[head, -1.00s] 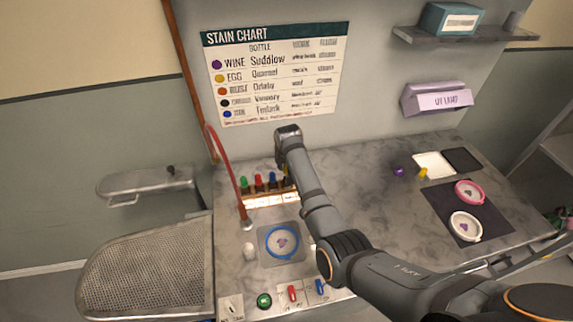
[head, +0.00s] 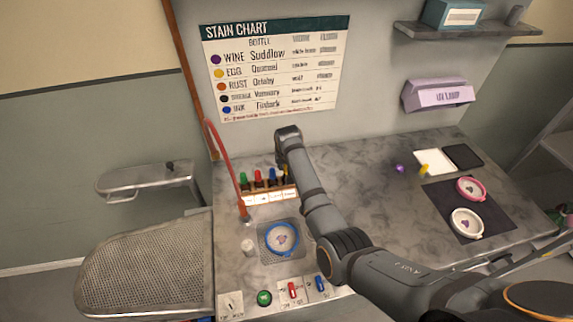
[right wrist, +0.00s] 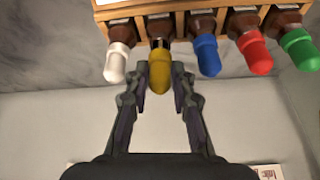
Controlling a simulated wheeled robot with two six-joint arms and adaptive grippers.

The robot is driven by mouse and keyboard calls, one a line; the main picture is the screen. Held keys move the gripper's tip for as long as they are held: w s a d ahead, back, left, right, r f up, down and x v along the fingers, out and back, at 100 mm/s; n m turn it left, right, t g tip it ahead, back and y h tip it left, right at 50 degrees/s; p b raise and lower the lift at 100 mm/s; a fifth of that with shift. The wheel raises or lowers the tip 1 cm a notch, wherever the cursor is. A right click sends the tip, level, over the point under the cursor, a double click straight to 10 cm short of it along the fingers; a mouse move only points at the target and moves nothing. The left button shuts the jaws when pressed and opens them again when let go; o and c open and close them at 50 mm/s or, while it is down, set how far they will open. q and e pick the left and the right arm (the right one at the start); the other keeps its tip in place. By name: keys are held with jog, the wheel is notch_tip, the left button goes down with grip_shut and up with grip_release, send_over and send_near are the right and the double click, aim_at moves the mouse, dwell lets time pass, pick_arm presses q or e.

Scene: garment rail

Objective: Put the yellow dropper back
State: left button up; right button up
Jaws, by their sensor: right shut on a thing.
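The yellow dropper (right wrist: 159,72) is between the fingers of my right gripper (right wrist: 160,78), which is shut on it. In the right wrist view its top points down the picture, and its other end meets the dark neck of a brown bottle (right wrist: 157,28) in the wooden rack (right wrist: 115,10). I cannot tell whether it is fully seated. White (right wrist: 117,62) and blue (right wrist: 207,57) droppers sit on either side. In the head view the rack (head: 262,199) shows beside my right arm, which hides most of the gripper. My left gripper is not in view.
Red (right wrist: 254,54) and green (right wrist: 299,48) droppers stand farther along the rack. A blue hoop (head: 268,243) lies in front, near a red hose (head: 226,160). A small yellow item (head: 424,169) and a purple one (head: 400,168) lie right on the counter, near two more hoops.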

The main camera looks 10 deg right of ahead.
jog(key=shift+f, duration=0.25)
dwell(0.3)
jog(key=shift+f, duration=0.4)
jog(key=o, duration=0.8)
jog(key=shift+o, duration=0.2)
jog(key=shift+r, duration=0.15)
jog(key=shift+r+p, duration=3.65)
jog(key=shift+p, duration=0.25)
jog(key=shift+f, duration=0.1)
